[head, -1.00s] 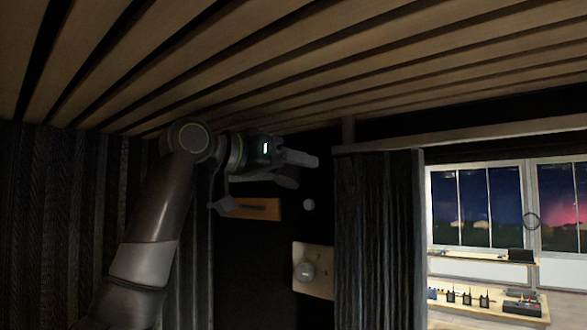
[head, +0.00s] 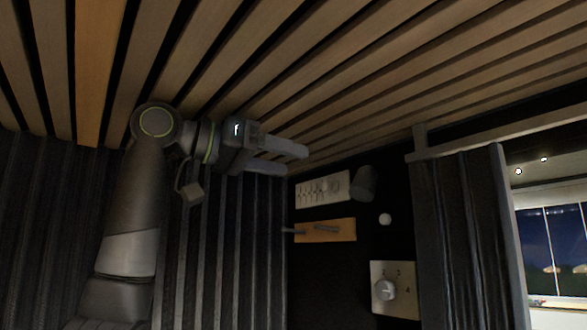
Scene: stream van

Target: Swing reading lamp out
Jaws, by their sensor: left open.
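A dark cylinder (head: 364,183) on the dark wall, right of the white panel, looks like the reading lamp's head; I cannot tell for sure, and no arm of it shows clearly. My left gripper (head: 290,162) is to its left and higher in the head view, close under the slatted ceiling. Its two fingers point right, parted, with nothing between them. The gripper appears apart from the cylinder. My right gripper is not in view.
A white panel (head: 310,191) with small fittings, a wooden strip (head: 345,230) with dark pegs, a small white disc (head: 385,219) and a dial plate (head: 405,275) are on the wall. A dark curtain (head: 455,235) hangs right of them. The slatted ceiling (head: 330,95) is close above.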

